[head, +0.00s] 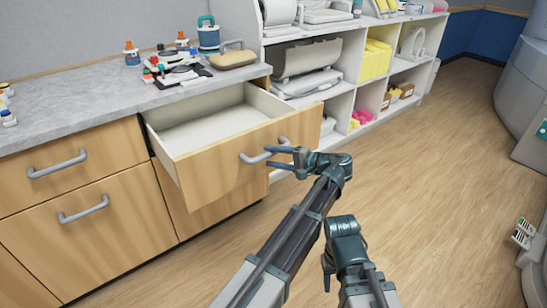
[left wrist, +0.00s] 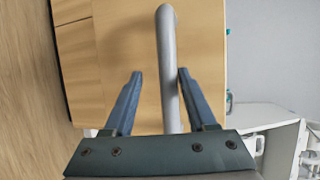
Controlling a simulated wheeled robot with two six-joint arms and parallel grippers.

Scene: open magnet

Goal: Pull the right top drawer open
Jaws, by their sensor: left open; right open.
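The right top drawer (head: 235,155) is pulled well out of the wooden cabinet, and its pale inside looks empty. Its grey bar handle (head: 250,159) is on the drawer front. My left gripper (head: 268,157) is at the handle with its fingers apart. In the left wrist view, the handle (left wrist: 168,75) runs between the two open fingers of my left gripper (left wrist: 158,85), closer to the right finger; I cannot tell whether they touch. My right gripper (head: 327,272) is low in the head view, away from the drawer, pointing down over the floor.
The left top drawer (head: 65,165) and the lower left front (head: 90,225) are shut. The grey counter (head: 70,100) holds small bottles, a dark tray and a teal jug (head: 208,35). White shelves (head: 345,75) stand right of the cabinet.

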